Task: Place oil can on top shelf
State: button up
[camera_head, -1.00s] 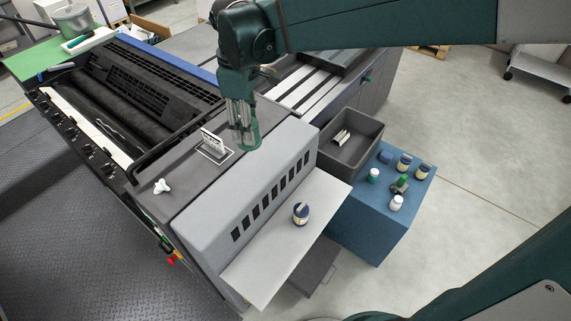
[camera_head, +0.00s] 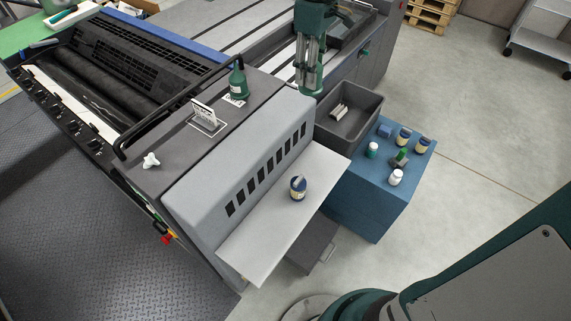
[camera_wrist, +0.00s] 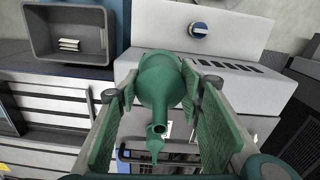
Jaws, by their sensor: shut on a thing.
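A green oil can (camera_head: 238,87) with a tapered top stands upright on the dark top of the press, by a small white label. My gripper (camera_head: 308,84) is in the air to its right, beyond the end of the grey slotted cover. In the wrist view my gripper (camera_wrist: 157,100) is shut on a green funnel-shaped thing (camera_wrist: 160,78), with a wide rounded body and an open narrow neck towards the camera. I cannot tell whether this is a funnel or another oil can. In the head view the fingers largely hide it.
A grey bin (camera_head: 371,101) and a blue stand (camera_head: 358,207) with several small bottles are at the right.

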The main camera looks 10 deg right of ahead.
jog(key=d+m+b, duration=0.1)
jog(key=d, duration=0.5)
send_over(318, 161)
notch_tip(318, 161, down, 27)
jog(key=shift+w, duration=0.1)
dwell(0.5)
notch_tip(318, 161, down, 6)
jog(key=b, duration=0.1)
dwell(0.5)
jog(key=shift+f, duration=0.1)
jog(key=shift+f+b, duration=0.4)
jog(key=shift+f, duration=1.45)
jog(key=shift+f, duration=0.1)
